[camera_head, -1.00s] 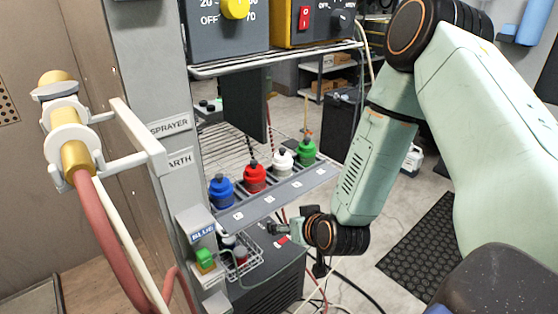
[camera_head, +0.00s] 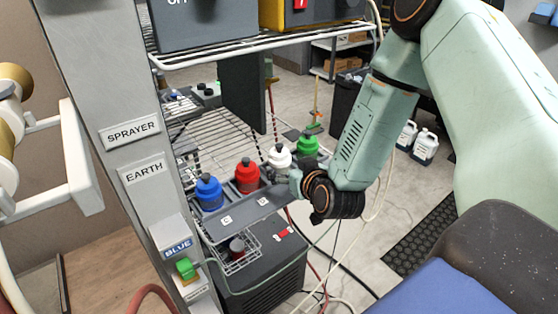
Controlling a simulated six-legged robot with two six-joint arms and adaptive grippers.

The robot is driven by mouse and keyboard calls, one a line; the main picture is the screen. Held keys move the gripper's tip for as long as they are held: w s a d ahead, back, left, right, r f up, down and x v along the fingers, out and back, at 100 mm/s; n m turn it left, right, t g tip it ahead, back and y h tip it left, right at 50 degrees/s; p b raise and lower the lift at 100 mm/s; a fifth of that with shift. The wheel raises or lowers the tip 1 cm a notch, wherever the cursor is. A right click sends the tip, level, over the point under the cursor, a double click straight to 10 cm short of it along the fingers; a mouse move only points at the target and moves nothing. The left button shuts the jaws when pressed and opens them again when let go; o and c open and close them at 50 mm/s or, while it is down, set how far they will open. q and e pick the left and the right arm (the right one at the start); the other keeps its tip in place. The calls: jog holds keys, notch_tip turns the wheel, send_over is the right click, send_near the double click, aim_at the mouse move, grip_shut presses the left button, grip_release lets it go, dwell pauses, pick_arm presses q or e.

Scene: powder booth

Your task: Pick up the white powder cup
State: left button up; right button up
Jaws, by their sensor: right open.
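The white powder cup (camera_head: 279,158) stands upright in the grey rack (camera_head: 245,211), third in a row. The blue cup (camera_head: 209,192) and red cup (camera_head: 247,176) stand to its left, and the green cup (camera_head: 307,146) to its right. My right gripper (camera_head: 296,181) is open, just in front of and slightly right of the white cup. Its fingers are small and partly hidden by its wrist, and I cannot tell whether they touch the cup. My left gripper is not in view.
A post labelled SPRAYER and EARTH (camera_head: 143,175) stands left of the rack. A wire shelf (camera_head: 262,46) with control boxes hangs above. A wire basket (camera_head: 240,262) sits below the rack, by a dark cabinet (camera_head: 270,277). Hoses hang behind my right wrist.

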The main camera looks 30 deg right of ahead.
aim_at(280, 161)
jog(key=shift+w+a+f, duration=0.15)
jog(key=shift+w+f, duration=0.05)
jog(key=shift+w, duration=0.45)
jog(key=x, duration=0.5)
jog(key=shift+d+f, duration=0.1)
jog(key=shift+d, duration=0.1)
jog(key=shift+w+a+f, duration=0.1)
jog(key=shift+w, duration=0.25)
jog(key=shift+s+d, duration=0.1)
jog(key=shift+d, duration=0.15)
jog(key=shift+c, duration=0.5)
jog(key=shift+a, duration=0.15)
jog(key=c, duration=1.1)
